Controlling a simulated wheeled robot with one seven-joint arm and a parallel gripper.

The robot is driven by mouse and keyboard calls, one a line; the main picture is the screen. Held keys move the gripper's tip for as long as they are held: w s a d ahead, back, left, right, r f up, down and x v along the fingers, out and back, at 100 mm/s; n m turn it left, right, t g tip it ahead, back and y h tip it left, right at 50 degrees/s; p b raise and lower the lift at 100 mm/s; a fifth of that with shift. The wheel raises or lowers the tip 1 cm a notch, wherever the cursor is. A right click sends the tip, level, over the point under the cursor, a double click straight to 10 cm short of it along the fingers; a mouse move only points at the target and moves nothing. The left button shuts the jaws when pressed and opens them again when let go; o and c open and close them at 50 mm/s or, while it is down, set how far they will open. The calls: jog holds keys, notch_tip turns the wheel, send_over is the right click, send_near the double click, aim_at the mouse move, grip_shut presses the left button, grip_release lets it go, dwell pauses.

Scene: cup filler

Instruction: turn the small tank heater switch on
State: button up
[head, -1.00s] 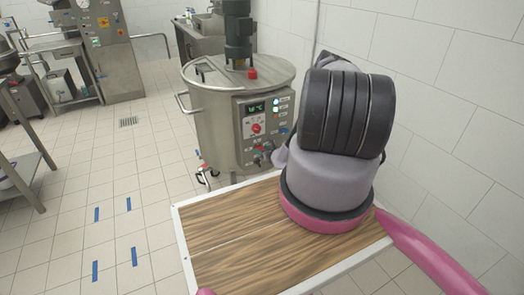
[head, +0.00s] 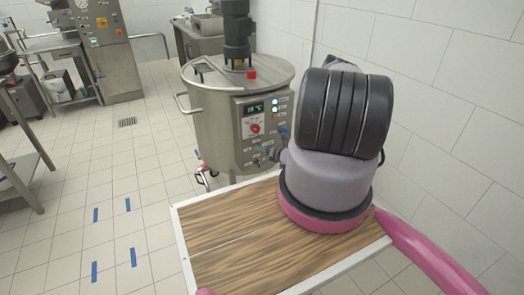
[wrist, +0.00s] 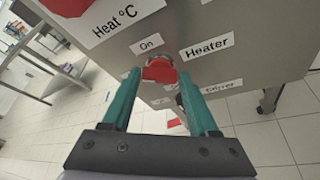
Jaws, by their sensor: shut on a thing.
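The small steel tank (head: 212,118) stands beyond my wooden tray, with a control panel (head: 251,106) facing me. In the wrist view, the red heater switch (wrist: 160,70) sits on the panel between the labels "On" (wrist: 149,43) and "Heater" (wrist: 207,46). My gripper (wrist: 159,77) has its teal fingers on either side of this switch and is shut on it. In the head view my arm hides most of the gripper, which is at the panel's lower part. The switch's exact angle is hard to tell.
A red knob (head: 255,128) and a lit display (head: 254,108) are above on the panel. A motor (head: 237,35) stands on the tank lid. A white tiled wall (head: 450,100) is close on the right. The floor to the left is open.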

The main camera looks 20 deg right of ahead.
jog(key=m+t+y, duration=0.1)
jog(key=m, duration=0.2)
jog(key=f+m+y, duration=0.1)
jog(key=m, duration=0.2)
jog(key=d+m+t+y, duration=0.1)
jog(key=m, duration=0.2)
jog(key=shift+f+t+y, duration=0.2)
jog(key=shift+t+y, duration=0.1)
jog(key=shift+y, duration=0.1)
dwell(0.5)
jog(key=o, duration=1.4)
jog(key=shift+a, duration=0.1)
jog(key=v, duration=1)
jog(key=shift+s+f, duration=0.1)
jog(key=shift+s, duration=0.25)
